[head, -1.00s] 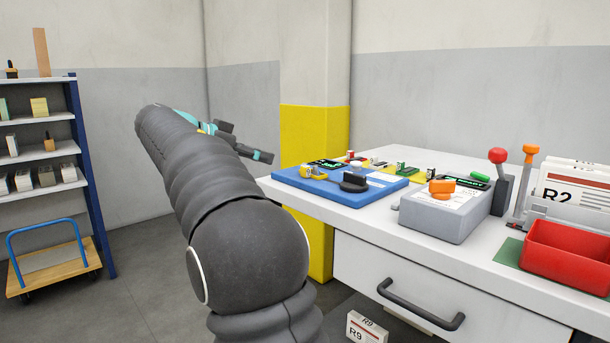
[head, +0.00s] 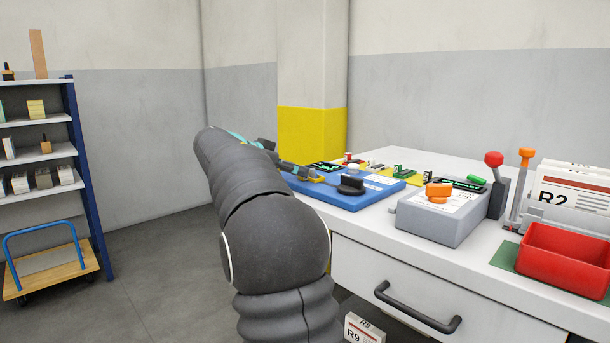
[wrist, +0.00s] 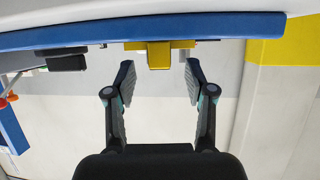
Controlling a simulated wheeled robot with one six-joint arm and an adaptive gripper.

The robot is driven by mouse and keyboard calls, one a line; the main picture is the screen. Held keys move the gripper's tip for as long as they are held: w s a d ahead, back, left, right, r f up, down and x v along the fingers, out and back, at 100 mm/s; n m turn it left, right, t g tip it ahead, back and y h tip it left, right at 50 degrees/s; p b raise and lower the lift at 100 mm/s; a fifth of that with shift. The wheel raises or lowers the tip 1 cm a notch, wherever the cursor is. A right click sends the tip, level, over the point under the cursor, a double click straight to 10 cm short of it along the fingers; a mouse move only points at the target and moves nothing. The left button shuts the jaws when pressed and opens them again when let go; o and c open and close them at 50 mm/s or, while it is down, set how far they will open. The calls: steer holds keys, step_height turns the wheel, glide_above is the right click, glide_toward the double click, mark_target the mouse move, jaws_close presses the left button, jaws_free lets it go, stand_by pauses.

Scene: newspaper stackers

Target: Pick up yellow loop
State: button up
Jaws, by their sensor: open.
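The yellow loop (wrist: 159,56) shows in the wrist view at the edge of the blue board (wrist: 220,26), between and just beyond my fingertips. My gripper (wrist: 158,80) is open and empty, with one finger on each side of the loop's line and a gap in front of it. In the head view my gripper (head: 300,173) is at the left end of the blue board (head: 340,198), mostly hidden behind my arm. Only a bit of yellow (head: 318,180) shows there beside the fingers.
A black knob (head: 351,185) stands on the board close to the fingers. To the right on the white table (head: 368,228) are a grey box (head: 437,220) with an orange knob, two levers and a red bin (head: 565,262). A shelf (head: 75,180) stands far left.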

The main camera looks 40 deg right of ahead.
steer(key=shift+d+f, duration=0.25)
steer(key=shift+d, duration=0.35)
steer(key=shift+c, duration=0.2)
jaws_close()
steer(key=shift+r, duration=0.1)
step_height(320, 180, up, 10)
steer(key=p, duration=0.1)
stand_by(0.3)
